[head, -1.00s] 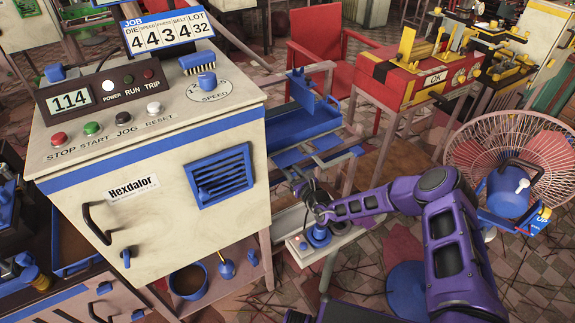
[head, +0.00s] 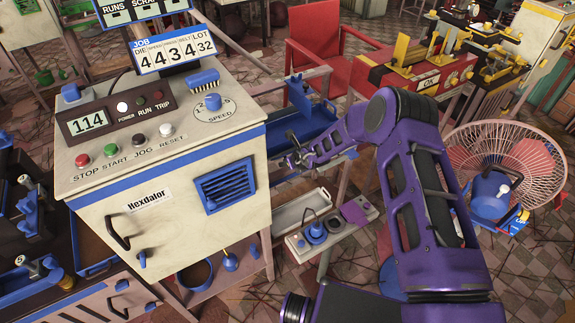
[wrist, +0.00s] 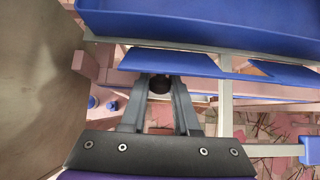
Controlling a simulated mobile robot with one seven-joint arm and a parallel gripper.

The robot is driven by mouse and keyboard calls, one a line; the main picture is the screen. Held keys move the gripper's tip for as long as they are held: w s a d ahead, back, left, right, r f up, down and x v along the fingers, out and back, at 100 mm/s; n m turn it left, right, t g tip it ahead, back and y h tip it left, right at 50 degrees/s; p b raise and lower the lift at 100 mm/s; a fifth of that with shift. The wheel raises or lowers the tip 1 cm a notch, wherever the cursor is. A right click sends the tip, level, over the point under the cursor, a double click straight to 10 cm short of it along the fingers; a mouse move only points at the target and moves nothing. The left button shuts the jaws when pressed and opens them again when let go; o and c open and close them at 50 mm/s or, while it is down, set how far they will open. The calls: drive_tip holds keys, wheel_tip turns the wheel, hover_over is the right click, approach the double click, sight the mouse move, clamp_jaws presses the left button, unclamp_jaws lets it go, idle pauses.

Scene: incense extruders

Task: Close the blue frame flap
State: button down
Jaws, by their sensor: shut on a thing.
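The blue frame flap (wrist: 172,62) is a flat blue panel below the long blue tray in the wrist view. It hangs at the front of a pale metal frame. My gripper (wrist: 162,80) reaches the flap's lower edge with its grey fingers converging there; it is shut on the flap, though the fingertips are partly hidden by it. A dark round part shows between the fingers. In the head view my gripper (head: 294,160) is at the near side of the frame, below the blue tray, and hides most of the flap.
The blue tray (head: 304,122) sits just above. The cream Hexdator cabinet (head: 160,215) stands close on the left. A small control box (head: 330,228) is below the gripper. A second blue panel (wrist: 285,73) lies to the right. A fan (head: 505,165) stands at far right.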

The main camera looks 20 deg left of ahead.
drive_tip(key=h, duration=0.1)
drive_tip(key=g+h+b, duration=0.1)
drive_tip(key=r+g+b, duration=0.1)
drive_tip(key=shift+w+a+r+h, duration=0.1)
drive_tip(key=shift+w+a+h, duration=0.2)
drive_tip(key=shift+w+h, duration=0.1)
drive_tip(key=g+h+b, duration=0.1)
drive_tip(key=b, duration=0.1)
drive_tip(key=r+g+h+b, duration=0.1)
drive_tip(key=b, duration=0.1)
drive_tip(key=shift+w+a+g, duration=0.2)
drive_tip(key=shift+a+g, duration=0.1)
drive_tip(key=shift+a, duration=0.05)
drive_tip(key=shift+r+h+b, duration=0.2)
drive_tip(key=shift+h+b, duration=0.2)
drive_tip(key=c, duration=0.7)
unclamp_jaws()
drive_tip(key=r+p, duration=0.1)
drive_tip(key=r, duration=1)
drive_tip(key=s+d+r+p, duration=0.1)
drive_tip(key=r, duration=0.5)
drive_tip(key=shift+r+p, duration=0.2)
drive_tip(key=shift+p, duration=0.1)
